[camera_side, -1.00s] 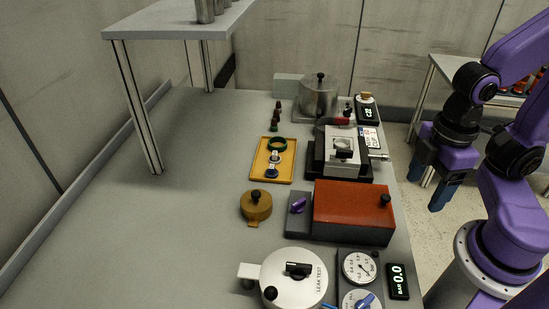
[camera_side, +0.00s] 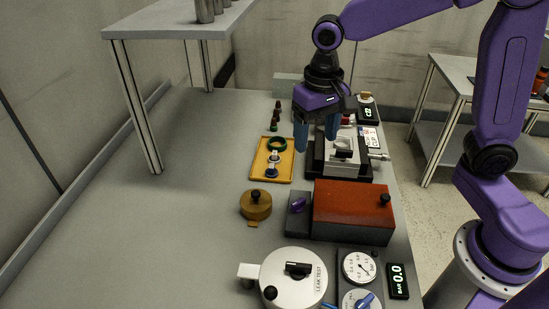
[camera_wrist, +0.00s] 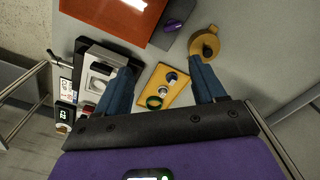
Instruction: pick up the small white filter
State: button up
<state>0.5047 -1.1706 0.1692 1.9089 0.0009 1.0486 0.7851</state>
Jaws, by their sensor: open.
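The yellow tray (camera_side: 259,177) lies on the bench and holds a green ring (camera_side: 278,144) and small round white and dark blue parts (camera_side: 274,157). My gripper (camera_side: 316,138) points down, open and empty, above the bench between the tray and the grey vise-like fixture (camera_side: 341,160). In the wrist view, its blue fingers (camera_wrist: 160,66) stand wide apart, with the tray visible between them. The gripper is apart from the parts.
A red-topped box (camera_side: 350,207) and a brass lidded pot (camera_side: 256,206) stand nearer the camera. A white leak-test vessel (camera_side: 290,280) and gauges (camera_side: 360,268) are at the front. The bench's left side is clear.

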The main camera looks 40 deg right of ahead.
jog(key=w+f+m, duration=0.1)
jog(key=w+m, duration=0.7)
jog(key=w, duration=0.4)
jog(key=m, duration=0.6)
send_over(275, 152)
notch_tip(275, 152, down, 3)
notch_tip(275, 152, down, 17)
jog(key=shift+f, duration=0.1)
jog(key=c, duration=1.1)
